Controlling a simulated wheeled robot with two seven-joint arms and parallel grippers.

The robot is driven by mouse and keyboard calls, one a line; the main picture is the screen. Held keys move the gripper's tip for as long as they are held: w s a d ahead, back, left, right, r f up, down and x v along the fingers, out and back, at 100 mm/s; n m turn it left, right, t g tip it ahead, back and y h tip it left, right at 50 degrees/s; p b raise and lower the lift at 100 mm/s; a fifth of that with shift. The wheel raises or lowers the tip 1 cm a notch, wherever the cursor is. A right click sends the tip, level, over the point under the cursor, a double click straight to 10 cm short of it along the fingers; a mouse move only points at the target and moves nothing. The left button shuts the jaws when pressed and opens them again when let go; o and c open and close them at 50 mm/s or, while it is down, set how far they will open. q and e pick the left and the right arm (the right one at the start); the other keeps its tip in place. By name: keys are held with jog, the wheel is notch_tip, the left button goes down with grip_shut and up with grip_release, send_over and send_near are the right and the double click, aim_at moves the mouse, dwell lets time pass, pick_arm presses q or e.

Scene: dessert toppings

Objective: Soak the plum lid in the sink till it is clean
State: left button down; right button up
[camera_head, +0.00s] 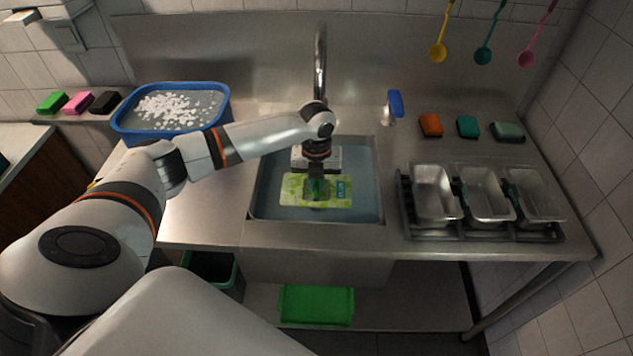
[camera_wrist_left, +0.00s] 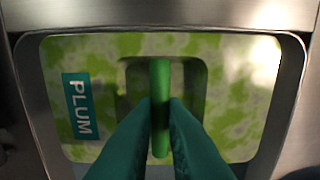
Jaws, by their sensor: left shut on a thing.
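The plum lid (camera_head: 294,191) is a flat rectangular lid, pale with yellow-green blotches across it, and it lies level within the sink (camera_head: 268,208) outline. In the left wrist view the lid (camera_wrist_left: 225,95) shows a teal label reading PLUM and a green bar handle (camera_wrist_left: 161,75) in a recess. My left gripper (camera_head: 316,188) points down over the lid's middle. In the left wrist view its teal fingers (camera_wrist_left: 160,108) are shut on the handle. I cannot tell how deep the lid sits in the grey-blue water. My right gripper is out of view.
A faucet (camera_head: 320,62) rises behind the sink. A blue tub (camera_head: 118,126) with white bits stands left. Metal pans (camera_head: 434,192) sit in a dark rack at right. Sponges (camera_head: 430,125) and a blue-topped bottle (camera_head: 394,106) are behind it. A green tray (camera_head: 316,305) lies below.

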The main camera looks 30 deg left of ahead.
pick_arm(q)
jog(key=shift+f+b, duration=0.35)
jog(key=shift+f, duration=0.2)
jog(key=shift+f+b, duration=4.1)
jog(key=shift+f, duration=3.75)
jog(key=c, duration=1.4)
grip_release()
notch_tip(320, 180, up, 16)
jog(key=p, duration=1.5)
jog(key=shift+r, duration=0.1)
